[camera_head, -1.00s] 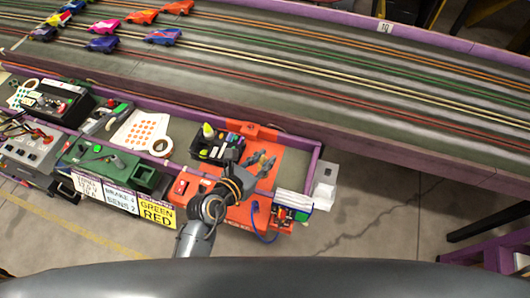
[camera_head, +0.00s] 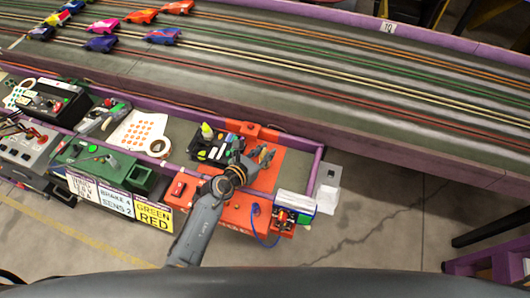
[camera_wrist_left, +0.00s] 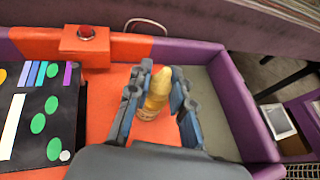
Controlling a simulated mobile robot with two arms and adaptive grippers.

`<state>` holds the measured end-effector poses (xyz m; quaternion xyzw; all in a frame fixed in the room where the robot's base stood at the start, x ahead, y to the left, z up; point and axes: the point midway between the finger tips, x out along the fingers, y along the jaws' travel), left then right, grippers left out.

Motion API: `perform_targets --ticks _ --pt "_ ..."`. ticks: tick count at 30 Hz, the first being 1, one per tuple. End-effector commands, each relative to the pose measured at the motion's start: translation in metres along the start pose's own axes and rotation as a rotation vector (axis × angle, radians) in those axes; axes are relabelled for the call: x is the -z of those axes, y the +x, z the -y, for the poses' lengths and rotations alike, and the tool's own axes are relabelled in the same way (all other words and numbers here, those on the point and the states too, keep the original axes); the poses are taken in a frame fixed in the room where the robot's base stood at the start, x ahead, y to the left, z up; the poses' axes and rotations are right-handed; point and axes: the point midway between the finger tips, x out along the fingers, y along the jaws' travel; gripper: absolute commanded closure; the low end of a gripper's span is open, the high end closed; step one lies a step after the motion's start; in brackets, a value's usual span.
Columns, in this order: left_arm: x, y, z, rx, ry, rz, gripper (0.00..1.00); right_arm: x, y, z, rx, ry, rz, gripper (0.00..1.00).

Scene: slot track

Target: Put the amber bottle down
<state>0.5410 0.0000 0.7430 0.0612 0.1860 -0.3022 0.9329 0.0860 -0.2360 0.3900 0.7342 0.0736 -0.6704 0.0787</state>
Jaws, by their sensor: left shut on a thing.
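My left gripper (camera_head: 262,156) reaches over the orange mat at the right end of the purple-rimmed bench. In the left wrist view its blue-padded fingers (camera_wrist_left: 157,88) are shut on the amber bottle (camera_wrist_left: 156,94). The bottle is yellow-amber, stands roughly upright between the fingers, and has a pale label band low down. Behind it is the orange mat (camera_wrist_left: 101,100); I cannot tell whether the bottle's base touches it. In the head view the bottle is not clear among the fingers. My right gripper is not in view.
A black organiser with coloured pieces (camera_wrist_left: 40,130) lies left of the bottle in the wrist view. An orange block with a red button (camera_wrist_left: 85,40) stands behind. The purple rim (camera_wrist_left: 245,105) bounds the right side, with bare grey surface (camera_wrist_left: 210,85) inside it.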

Motion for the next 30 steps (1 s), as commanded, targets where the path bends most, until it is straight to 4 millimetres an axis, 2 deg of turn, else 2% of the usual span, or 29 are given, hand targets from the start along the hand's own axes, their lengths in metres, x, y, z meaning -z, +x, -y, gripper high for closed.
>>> perform_targets --ticks 7,8,11,22,26,30 --pt "0.002 0.001 0.000 0.001 0.000 0.001 1.00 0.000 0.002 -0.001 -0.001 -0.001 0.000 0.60" --pt "0.002 0.001 0.000 0.001 0.000 0.001 0.75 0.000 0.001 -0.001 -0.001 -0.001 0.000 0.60" --pt "0.001 0.001 0.000 0.001 0.000 0.001 0.56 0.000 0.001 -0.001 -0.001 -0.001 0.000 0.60" --pt "-0.002 -0.002 0.000 0.000 -0.001 0.000 0.56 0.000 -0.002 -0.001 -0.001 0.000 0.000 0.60" --pt "-0.002 -0.020 0.000 0.000 -0.001 -0.001 0.56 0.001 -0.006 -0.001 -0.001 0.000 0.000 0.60" --pt "-0.001 -0.050 0.000 -0.001 0.001 -0.001 0.56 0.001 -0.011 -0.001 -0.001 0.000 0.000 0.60"
